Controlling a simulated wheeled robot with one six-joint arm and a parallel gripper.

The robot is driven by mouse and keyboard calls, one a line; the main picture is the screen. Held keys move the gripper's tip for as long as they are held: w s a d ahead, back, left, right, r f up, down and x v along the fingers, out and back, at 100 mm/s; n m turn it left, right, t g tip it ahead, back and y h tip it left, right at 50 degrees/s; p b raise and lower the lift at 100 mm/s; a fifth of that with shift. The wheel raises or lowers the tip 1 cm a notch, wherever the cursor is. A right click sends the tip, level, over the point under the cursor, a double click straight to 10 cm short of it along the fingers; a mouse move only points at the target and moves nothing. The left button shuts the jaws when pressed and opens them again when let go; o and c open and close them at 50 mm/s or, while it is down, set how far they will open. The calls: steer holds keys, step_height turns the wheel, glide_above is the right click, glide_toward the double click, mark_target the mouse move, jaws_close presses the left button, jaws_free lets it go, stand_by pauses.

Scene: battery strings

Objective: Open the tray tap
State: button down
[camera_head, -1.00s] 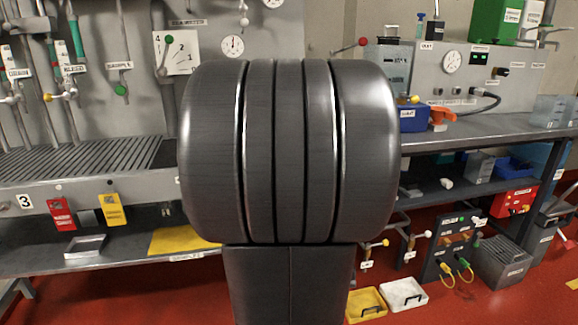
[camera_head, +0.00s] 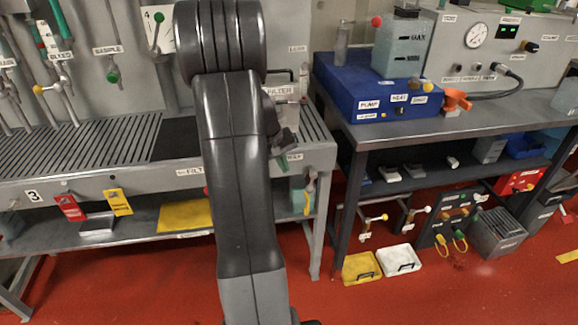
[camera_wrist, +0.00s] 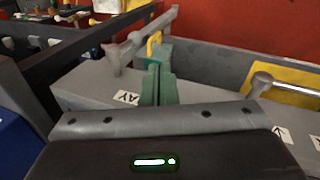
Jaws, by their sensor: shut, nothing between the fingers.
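My gripper (camera_wrist: 159,88) is shut and empty; its two green fingers stand together in the wrist view. It also shows in the head view (camera_head: 279,165), partly hidden by my arm, by the bench's front right corner. A label ending in "AY" (camera_wrist: 127,97) lies just left of the fingers in the wrist view. A grey metal T-shaped fitting (camera_wrist: 133,46) is beyond the fingers, apparently apart from them. Another grey rod with a rounded end (camera_wrist: 264,81) is at the right. I cannot tell for sure which is the tray tap, or its setting.
The grated bench (camera_head: 85,148) is at left, with red (camera_head: 70,207) and yellow (camera_head: 117,202) tags on its front. A teal and yellow item (camera_head: 302,197) hangs near its right end. The right table holds a blue pump unit (camera_head: 345,88). Red floor lies between them.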

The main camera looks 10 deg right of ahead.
mark_target(308, 188)
steer(key=w+d+f, duration=0.1)
steer(key=d+f, duration=0.5)
steer(key=f, duration=0.3)
steer(key=shift+w+d, duration=0.25)
steer(key=shift+d, duration=0.05)
steer(key=shift+f, duration=0.15)
steer(key=shift+d+f+b, duration=0.3)
steer(key=shift+d+b, duration=0.25)
steer(key=shift+b, duration=0.3)
steer(key=shift+a, duration=0.15)
